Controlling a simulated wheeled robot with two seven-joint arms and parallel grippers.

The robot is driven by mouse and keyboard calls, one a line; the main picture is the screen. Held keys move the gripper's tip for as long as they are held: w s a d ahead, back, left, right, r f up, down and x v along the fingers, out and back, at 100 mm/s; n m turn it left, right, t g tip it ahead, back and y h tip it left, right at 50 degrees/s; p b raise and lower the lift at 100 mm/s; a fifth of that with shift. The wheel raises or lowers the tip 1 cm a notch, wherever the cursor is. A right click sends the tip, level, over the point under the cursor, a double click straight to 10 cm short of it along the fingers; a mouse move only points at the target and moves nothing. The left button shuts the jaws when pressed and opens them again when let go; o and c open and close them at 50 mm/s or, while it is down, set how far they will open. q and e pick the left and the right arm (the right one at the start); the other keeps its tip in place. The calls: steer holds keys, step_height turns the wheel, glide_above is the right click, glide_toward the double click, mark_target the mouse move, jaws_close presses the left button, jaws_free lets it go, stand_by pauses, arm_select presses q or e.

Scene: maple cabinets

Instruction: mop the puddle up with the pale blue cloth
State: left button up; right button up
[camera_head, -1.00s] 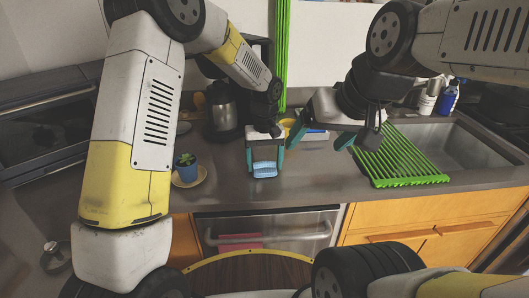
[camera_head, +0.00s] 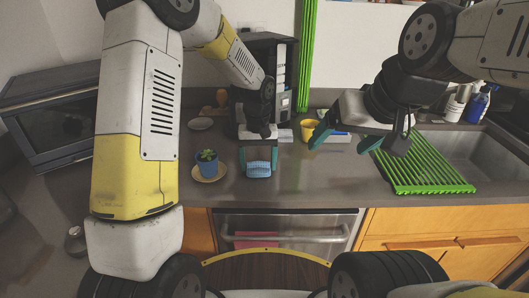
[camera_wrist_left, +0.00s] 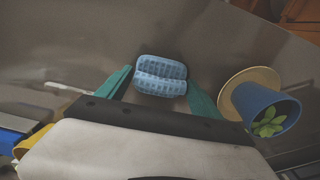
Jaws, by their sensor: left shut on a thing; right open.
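The pale blue cloth (camera_head: 258,169) is a small ribbed, folded pad low at the counter, between the teal fingers of my left gripper (camera_head: 259,163). The left gripper is shut on it. In the left wrist view the cloth (camera_wrist_left: 161,76) shows between the two fingertips (camera_wrist_left: 160,90); whether it touches the counter I cannot tell. I cannot make out the puddle on the dark grey counter (camera_head: 310,185). My right gripper (camera_head: 344,142) is open and empty, above the counter left of the green rack.
A blue pot with a plant (camera_head: 207,165) on a tan saucer (camera_head: 208,177) stands close left of the cloth. A yellow cup (camera_head: 309,130) is behind, near the right gripper. Counter between cloth and rack looks clear.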

arm_select(q)
steer(key=shift+w+d, duration=0.2)
steer(key=shift+d, duration=5)
steer(key=shift+s+a, duration=0.1)
steer(key=shift+a, duration=2.4)
steer(key=shift+a+r, duration=0.15)
steer(key=shift+r, duration=0.1)
step_height(320, 180, up, 6)
steer(key=shift+s, duration=0.1)
